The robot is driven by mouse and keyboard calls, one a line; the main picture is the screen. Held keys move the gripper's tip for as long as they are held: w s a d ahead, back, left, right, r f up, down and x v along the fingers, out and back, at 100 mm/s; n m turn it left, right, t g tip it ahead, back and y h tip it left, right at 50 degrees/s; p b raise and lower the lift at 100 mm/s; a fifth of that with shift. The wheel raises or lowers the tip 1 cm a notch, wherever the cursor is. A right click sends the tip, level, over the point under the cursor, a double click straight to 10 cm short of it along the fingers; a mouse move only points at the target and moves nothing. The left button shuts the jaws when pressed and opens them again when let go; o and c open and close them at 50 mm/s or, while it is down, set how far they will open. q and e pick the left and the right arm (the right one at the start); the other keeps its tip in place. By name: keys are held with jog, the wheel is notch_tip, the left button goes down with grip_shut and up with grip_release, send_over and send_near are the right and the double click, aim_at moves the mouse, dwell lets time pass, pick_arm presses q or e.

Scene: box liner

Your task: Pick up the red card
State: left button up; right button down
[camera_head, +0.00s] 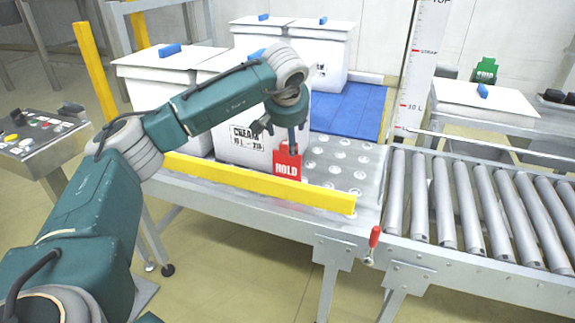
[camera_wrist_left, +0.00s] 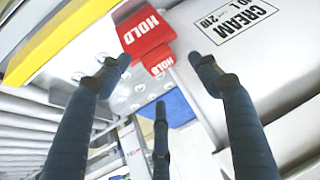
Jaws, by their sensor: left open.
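The red card (camera_head: 288,167), marked HOLD, shows at the front right of the white box (camera_head: 237,155) labelled CREAM. In the left wrist view the red card (camera_wrist_left: 147,36) has a larger upper part and a smaller lower part, both lettered HOLD. My left gripper (camera_head: 279,134) is just above the card in the head view, with one finger overlapping it. In the left wrist view my left gripper (camera_wrist_left: 158,85) has its three fingers spread, and the card shows beyond the gap between them. I cannot tell whether a finger touches it. My right gripper is out of view.
A yellow rail (camera_head: 260,184) runs in front of the card along the table edge. Several lidded white boxes stand behind and left. A roller conveyor (camera_head: 490,200) lies at right. A green card (camera_head: 484,71) stands behind the right-hand box (camera_head: 475,104). A blue mat (camera_head: 352,110) lies behind.

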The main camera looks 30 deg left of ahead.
pick_arm(q)
send_over(288, 164)
jog(key=w, duration=0.1)
jog(key=f, duration=0.4)
jog(key=shift+a+f+b, duration=0.2)
jog(key=shift+f+b, duration=0.1)
jog(key=shift+f, duration=0.1)
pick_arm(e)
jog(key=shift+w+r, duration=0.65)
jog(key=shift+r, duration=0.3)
pick_arm(q)
jog(key=shift+c, duration=0.5)
jog(key=c, duration=1.1)
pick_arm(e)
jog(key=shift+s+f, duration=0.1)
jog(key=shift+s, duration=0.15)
